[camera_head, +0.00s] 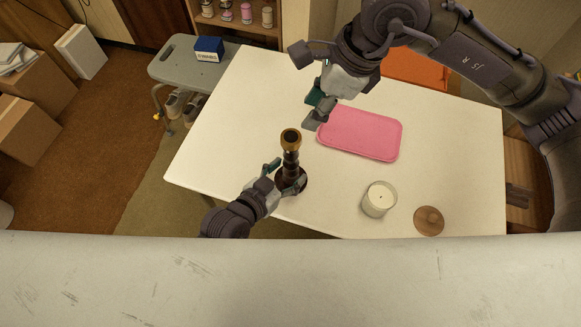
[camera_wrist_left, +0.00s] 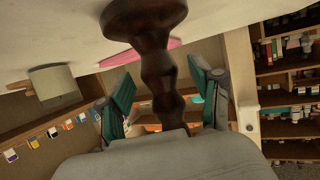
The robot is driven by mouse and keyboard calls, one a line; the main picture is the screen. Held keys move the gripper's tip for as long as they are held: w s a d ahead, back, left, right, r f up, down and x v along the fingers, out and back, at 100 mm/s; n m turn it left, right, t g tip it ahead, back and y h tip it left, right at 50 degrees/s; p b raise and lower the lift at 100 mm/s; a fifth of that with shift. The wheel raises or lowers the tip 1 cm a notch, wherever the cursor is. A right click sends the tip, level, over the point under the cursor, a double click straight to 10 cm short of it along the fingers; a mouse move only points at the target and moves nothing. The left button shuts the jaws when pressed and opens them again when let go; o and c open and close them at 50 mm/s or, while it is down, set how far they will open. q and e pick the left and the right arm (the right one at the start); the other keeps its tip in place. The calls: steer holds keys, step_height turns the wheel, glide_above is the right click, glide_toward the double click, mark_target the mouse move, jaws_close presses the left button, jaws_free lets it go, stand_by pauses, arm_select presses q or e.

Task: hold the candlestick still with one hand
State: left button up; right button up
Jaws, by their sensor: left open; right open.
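The candlestick (camera_head: 291,160) stands upright on the white table near its front left part, dark brown with a brass-coloured cup on top. Its dark turned stem (camera_wrist_left: 158,70) also fills the middle of the left wrist view, where the picture is upside down. My left gripper (camera_head: 284,178) is open, with its fingers on either side of the candlestick low on the stem. In the left wrist view a gap shows between the teal finger pads (camera_wrist_left: 163,105) and the stem. My right gripper (camera_head: 313,108) is open and empty, above the table behind the candlestick, beside the pink tray.
The pink tray (camera_head: 360,133) lies flat on the white table (camera_head: 240,120). A white candle in a glass (camera_head: 379,198) and a round wooden lid (camera_head: 429,220) stand at the front right. A grey stool (camera_head: 180,66) with a blue box (camera_head: 208,49) is at the back left.

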arm_select(q)
steer(key=shift+x, duration=1)
